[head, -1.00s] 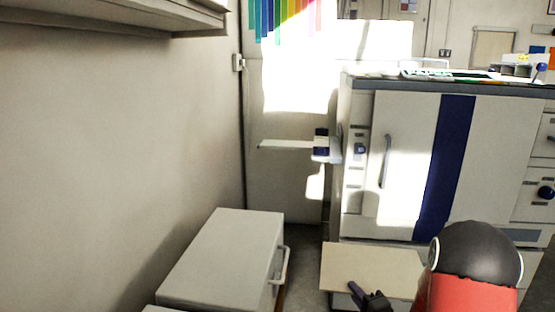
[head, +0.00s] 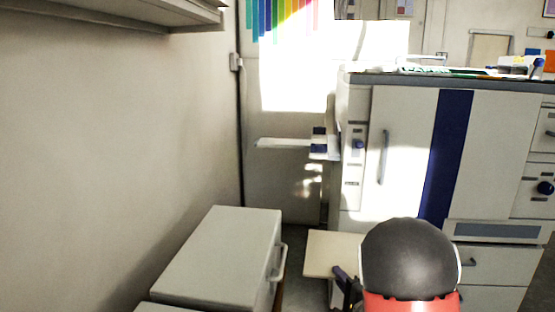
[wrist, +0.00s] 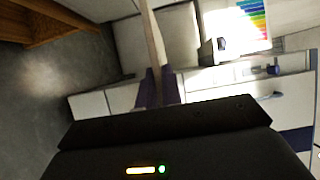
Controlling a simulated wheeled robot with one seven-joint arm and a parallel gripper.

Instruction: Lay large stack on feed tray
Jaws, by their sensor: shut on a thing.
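The large stack (head: 328,252), a flat pale beige slab, is held level low in front of the big white machine in the head view. My gripper (head: 343,278) is shut on its near edge, and my arm hides its right part. In the wrist view, the stack (wrist: 154,38) shows nearly edge-on between the dark fingers (wrist: 158,88). The feed tray (head: 283,143), a thin white shelf with a dark blue block at its right end, juts left from the machine. It is higher and farther back than the stack, apart from it. Its top looks bare.
The big white machine (head: 405,140) with a blue stripe fills the right. A low grey cabinet (head: 220,255) with a handle stands at the left by the wall. A narrow floor gap lies between them. A wall shelf (head: 110,14) hangs at upper left.

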